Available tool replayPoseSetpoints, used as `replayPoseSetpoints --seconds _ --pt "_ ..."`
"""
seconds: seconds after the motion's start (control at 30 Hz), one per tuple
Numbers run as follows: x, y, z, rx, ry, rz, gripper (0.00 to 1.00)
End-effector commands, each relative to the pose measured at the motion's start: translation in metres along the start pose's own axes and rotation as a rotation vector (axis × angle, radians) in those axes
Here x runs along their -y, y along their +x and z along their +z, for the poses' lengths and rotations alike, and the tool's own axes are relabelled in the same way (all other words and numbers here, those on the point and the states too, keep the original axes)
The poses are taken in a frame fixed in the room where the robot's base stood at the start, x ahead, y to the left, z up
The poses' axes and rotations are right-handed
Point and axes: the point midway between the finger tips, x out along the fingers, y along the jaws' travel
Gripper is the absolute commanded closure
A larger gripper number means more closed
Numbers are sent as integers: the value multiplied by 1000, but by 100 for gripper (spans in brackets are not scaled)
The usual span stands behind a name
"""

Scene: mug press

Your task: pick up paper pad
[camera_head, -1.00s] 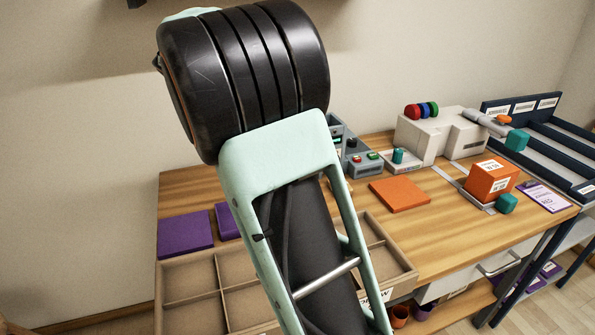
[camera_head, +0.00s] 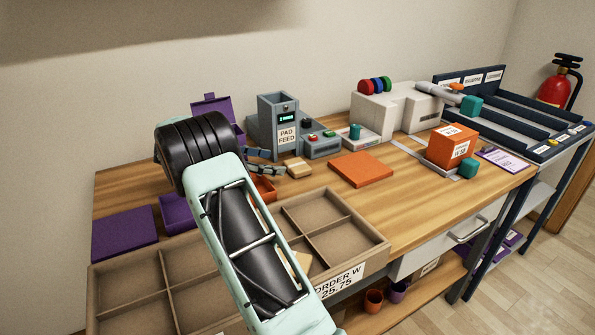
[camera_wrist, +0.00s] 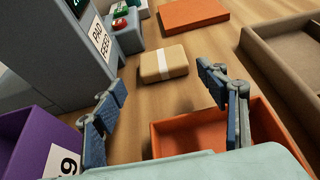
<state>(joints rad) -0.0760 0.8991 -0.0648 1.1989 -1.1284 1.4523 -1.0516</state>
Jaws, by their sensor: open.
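The paper pad (camera_wrist: 164,64) is a small tan block with a white band around it. It lies flat on the wooden table in front of the grey pad feed machine (camera_wrist: 84,45). In the head view the paper pad (camera_head: 299,168) sits just right of my gripper (camera_head: 278,162). In the wrist view my gripper (camera_wrist: 161,78) is open, with one blue-padded finger on each side of the picture. The pad shows ahead, between the fingertips, and nothing is held.
An orange bin (camera_wrist: 190,132) lies below the right finger, and a purple bin (camera_wrist: 35,135) is at left. An orange mat (camera_head: 360,169) lies right of the pad. A divided cardboard tray (camera_head: 340,205) fills the front. Bare table surrounds the pad.

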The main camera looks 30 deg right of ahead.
Motion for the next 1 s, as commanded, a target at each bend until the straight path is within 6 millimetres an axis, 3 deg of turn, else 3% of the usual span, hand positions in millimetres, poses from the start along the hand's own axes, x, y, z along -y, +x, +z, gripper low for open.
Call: replayPoseSetpoints --seconds 0.53,0.77,1.0 --pt "4 66 -4 -2 1 0 33" --pt "3 69 -2 -2 0 2 33" --pt "3 69 -2 -2 1 1 56"
